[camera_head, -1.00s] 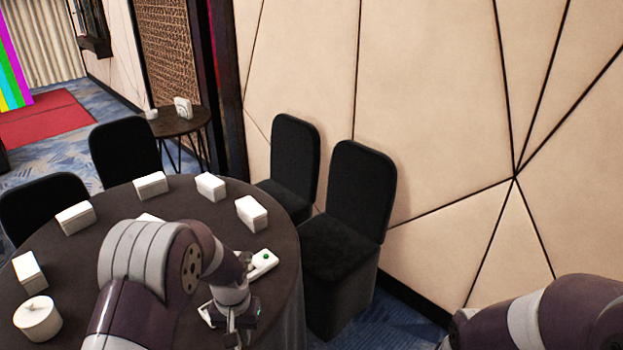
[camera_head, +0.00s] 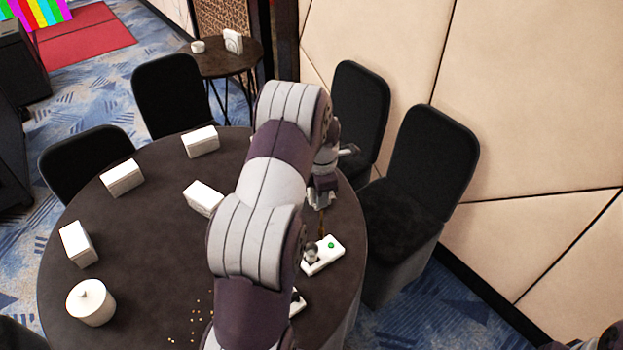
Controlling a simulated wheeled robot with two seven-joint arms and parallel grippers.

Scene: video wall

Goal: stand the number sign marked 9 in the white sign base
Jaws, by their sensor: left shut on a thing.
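My left gripper (camera_head: 321,196) is over the right side of the round dark table (camera_head: 130,240), pointing down. It is shut on a thin brown piece (camera_head: 322,226), seen nearly edge-on; I cannot read a 9 on it. Just below is a flat white block (camera_head: 331,250) with a green dot and a grey knob. A second white block (camera_head: 296,304) shows partly behind my arm. I cannot tell which of these white pieces is the sign base. My right gripper is not in view.
White boxes (camera_head: 122,178) stand around the table, and a round white lidded pot (camera_head: 91,302) is at its left. Small tan bits (camera_head: 196,318) lie near the front. Black chairs (camera_head: 418,172) surround the table. My left arm covers its middle.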

